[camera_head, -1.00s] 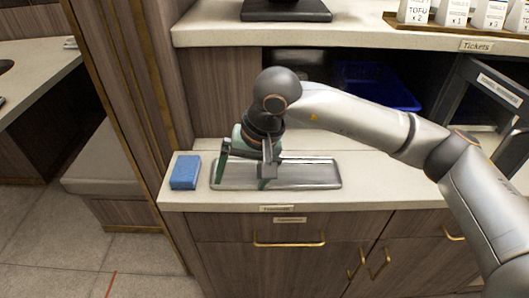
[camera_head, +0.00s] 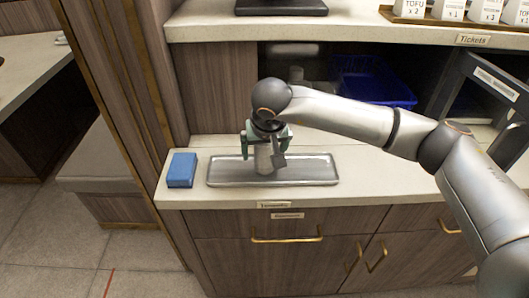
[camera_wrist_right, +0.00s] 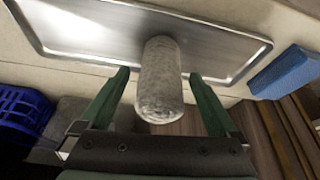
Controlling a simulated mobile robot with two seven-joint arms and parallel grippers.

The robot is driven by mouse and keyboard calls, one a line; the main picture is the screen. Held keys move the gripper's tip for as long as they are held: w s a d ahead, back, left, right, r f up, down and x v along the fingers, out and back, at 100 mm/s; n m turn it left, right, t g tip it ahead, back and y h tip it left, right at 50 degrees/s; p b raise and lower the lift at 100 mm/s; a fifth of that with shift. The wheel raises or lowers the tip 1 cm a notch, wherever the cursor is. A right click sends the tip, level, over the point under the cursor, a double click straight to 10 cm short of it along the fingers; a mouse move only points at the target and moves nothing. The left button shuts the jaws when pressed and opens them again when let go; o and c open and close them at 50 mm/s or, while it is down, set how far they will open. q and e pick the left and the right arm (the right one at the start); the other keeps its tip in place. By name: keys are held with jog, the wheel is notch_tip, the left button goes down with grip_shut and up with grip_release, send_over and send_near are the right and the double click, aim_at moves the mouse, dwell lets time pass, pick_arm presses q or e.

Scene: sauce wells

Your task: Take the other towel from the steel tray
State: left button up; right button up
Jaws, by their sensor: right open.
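The steel tray (camera_head: 315,172) lies on the counter and also shows in the right wrist view (camera_wrist_right: 95,28). A pale grey rolled towel (camera_wrist_right: 160,85) shows over the tray, and in the head view (camera_head: 264,160) it looks roughly upright. My right gripper (camera_head: 262,157) is open, with its green fingers on either side of the towel. In the right wrist view (camera_wrist_right: 159,75) gaps show between the towel and both fingers. I cannot tell whether the towel's lower end touches the tray. My left gripper is not in view.
A blue sponge (camera_head: 182,170) lies on the counter just left of the tray. A blue bin (camera_head: 375,85) stands under the upper shelf behind my right arm. The upper shelf (camera_head: 340,28) overhangs the back. The counter right of the tray is bare.

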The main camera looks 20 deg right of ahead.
aim_at(264, 155)
jog(key=shift+x, duration=1.55)
jog(key=shift+r, duration=0.1)
jog(key=shift+c, duration=0.3)
jog(key=c, duration=1.4)
jog(key=shift+r, duration=0.15)
